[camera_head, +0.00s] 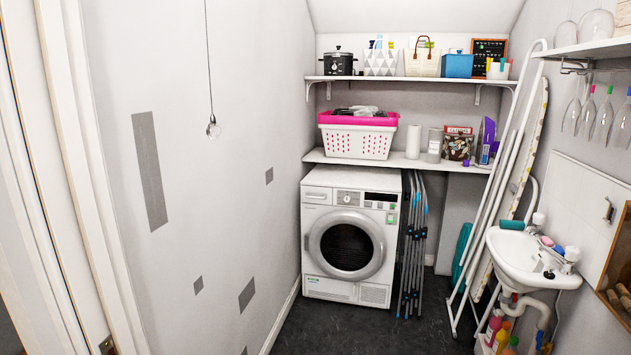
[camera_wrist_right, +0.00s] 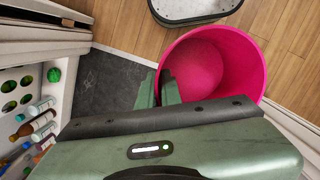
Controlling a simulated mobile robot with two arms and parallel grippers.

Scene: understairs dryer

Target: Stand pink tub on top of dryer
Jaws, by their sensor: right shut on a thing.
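The pink tub (camera_wrist_right: 215,62) is a round, open tub in the right wrist view, seen into its empty inside. My right gripper (camera_wrist_right: 165,92) is shut on the tub's left wall, with one green finger showing inside the rim. The tub does not show in the head view. The white dryer (camera_head: 349,240) stands on the dark floor at the back of the room in the head view, its round door facing me. Its top (camera_head: 352,178) is bare where it shows, under a shelf. My left gripper is in neither view.
A white basket with a pink rim (camera_head: 357,140) sits on the lower shelf (camera_head: 400,160) above the dryer. Folded racks (camera_head: 412,240) stand right of the dryer. The dark floor before the dryer is clear.

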